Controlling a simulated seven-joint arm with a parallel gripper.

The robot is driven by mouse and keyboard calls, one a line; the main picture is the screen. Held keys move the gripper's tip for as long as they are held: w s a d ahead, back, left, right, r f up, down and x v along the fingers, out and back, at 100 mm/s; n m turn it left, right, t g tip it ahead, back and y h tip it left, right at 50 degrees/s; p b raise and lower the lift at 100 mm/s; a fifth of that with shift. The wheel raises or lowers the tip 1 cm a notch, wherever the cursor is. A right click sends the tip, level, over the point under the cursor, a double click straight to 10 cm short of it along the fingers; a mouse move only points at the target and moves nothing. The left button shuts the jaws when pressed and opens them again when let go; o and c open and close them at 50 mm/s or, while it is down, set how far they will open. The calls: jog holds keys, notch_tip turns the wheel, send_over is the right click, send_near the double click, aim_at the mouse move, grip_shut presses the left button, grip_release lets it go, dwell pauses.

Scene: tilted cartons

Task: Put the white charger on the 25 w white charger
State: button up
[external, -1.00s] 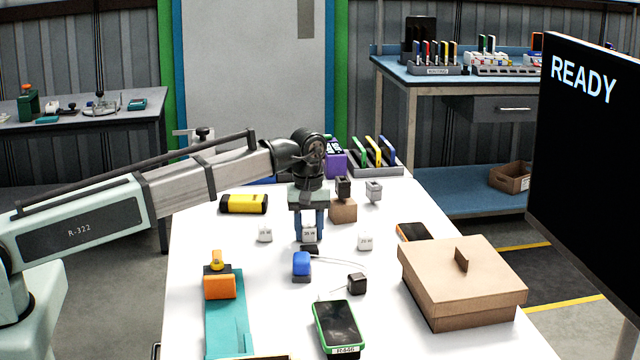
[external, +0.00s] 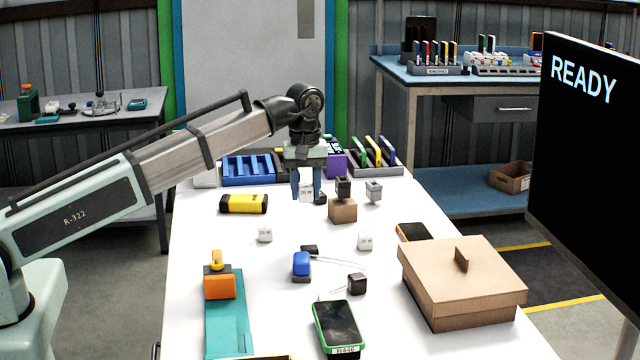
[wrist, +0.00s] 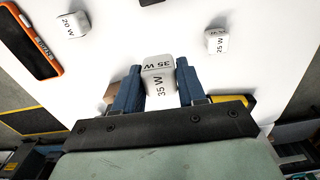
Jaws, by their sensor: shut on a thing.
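My gripper (external: 307,195) is shut on a white charger (wrist: 158,82) marked 35 W, which sits between the blue fingers in the wrist view. In the external view I hold it above the back middle of the white table. The white charger marked 25 W (wrist: 217,41) stands at the upper right in the wrist view; it appears as the small left charger (external: 265,234) in the external view. Another white charger, marked 20 W (wrist: 73,25), is at the upper left in the wrist view and stands right of centre (external: 365,240) in the external view. Nothing rests on either.
A cardboard block (external: 343,210) with a dark charger on it stands right of my gripper. A yellow-black case (external: 243,204) lies left. A blue item (external: 301,263), green phone (external: 338,325) and lidded carton (external: 462,280) are nearer. The table (external: 200,250) has room around the 25 W charger.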

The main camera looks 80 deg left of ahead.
notch_tip(320, 180, up, 3)
send_over(265, 225)
jog(key=shift+f, duration=4.55)
jog(key=shift+f, duration=0.1)
jog(key=o, duration=1.1)
jog(key=shift+a, duration=0.1)
notch_tip(265, 225, up, 12)
jog(key=shift+r, duration=0.1)
